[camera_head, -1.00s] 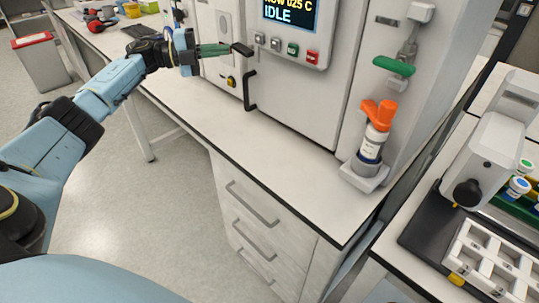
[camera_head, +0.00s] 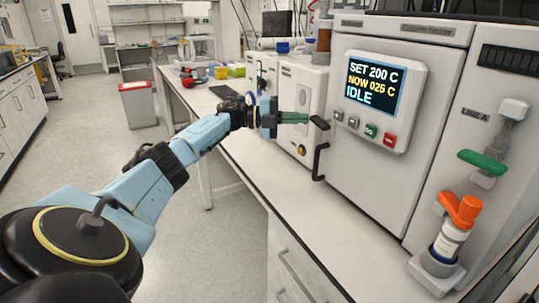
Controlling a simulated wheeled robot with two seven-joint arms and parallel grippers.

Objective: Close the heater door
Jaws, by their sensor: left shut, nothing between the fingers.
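The column heater (camera_head: 375,175) is a large white cabinet on the bench, with a display reading SET 200 C, NOW 025 C, IDLE. Its front door bears this display panel (camera_head: 376,97) and a black bar handle (camera_head: 319,162) at the left edge. The door looks about flush with the cabinet; I cannot tell if a small gap remains. My left gripper (camera_head: 300,118) points right at the door's left edge, just above the handle. Its green fingers are shut and empty. A dark piece sits at their tips; contact with the door is unclear. My right gripper is out of view.
A green lever (camera_head: 482,163) and an orange-topped bottle (camera_head: 453,235) in a holder are on the heater's right side. A smaller white instrument (camera_head: 300,90) stands behind my gripper. The bench top (camera_head: 262,165) in front is mostly clear.

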